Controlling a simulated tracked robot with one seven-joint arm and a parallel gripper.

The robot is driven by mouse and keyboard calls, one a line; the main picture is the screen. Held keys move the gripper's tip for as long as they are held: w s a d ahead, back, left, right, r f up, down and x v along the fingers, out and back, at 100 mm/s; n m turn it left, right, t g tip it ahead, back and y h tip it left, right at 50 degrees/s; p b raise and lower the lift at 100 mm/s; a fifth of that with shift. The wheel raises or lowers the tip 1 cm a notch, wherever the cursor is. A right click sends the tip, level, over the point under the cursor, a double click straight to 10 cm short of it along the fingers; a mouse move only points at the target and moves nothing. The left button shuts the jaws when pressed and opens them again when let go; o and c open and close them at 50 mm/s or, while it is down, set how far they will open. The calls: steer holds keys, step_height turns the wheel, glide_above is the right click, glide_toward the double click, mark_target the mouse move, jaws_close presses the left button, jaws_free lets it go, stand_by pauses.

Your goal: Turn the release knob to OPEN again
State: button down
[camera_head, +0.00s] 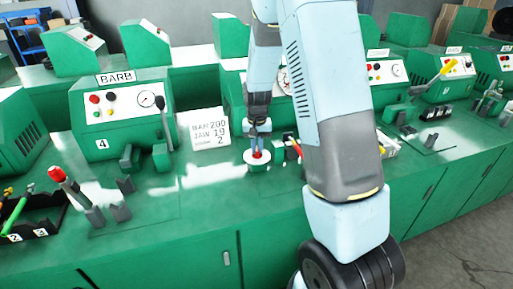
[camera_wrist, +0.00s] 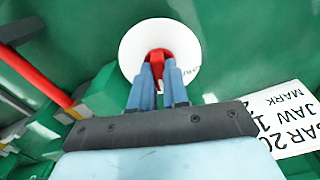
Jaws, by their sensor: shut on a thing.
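The release knob is red and sits on a round white dial (camera_head: 249,160) on the green bench top. In the wrist view the red knob (camera_wrist: 159,58) is at the middle of the white dial (camera_wrist: 183,28). My gripper (camera_head: 259,150) points down over the dial, and in the wrist view its two blue-grey fingers (camera_wrist: 160,75) are shut on the red knob. A small white pointer shows between the fingers. The dial's lettering is mostly hidden or too small to read.
A white card (camera_head: 205,129) reading BAR 200, JAW 19 stands left of the dial. A green machine marked BARB (camera_head: 120,115) is further left. A red-tipped lever (camera_head: 68,185) rises at the front left. A red bar (camera_wrist: 40,80) lies near my gripper.

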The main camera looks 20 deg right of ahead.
mark_target(257, 148)
steer(key=m, duration=0.5)
steer(key=shift+m, duration=0.4)
stand_by(0.4)
steer(key=c, duration=1.1)
jaws_free()
steer(key=shift+r, duration=0.15)
step_height(257, 148, up, 14)
steer(key=shift+f, duration=0.25)
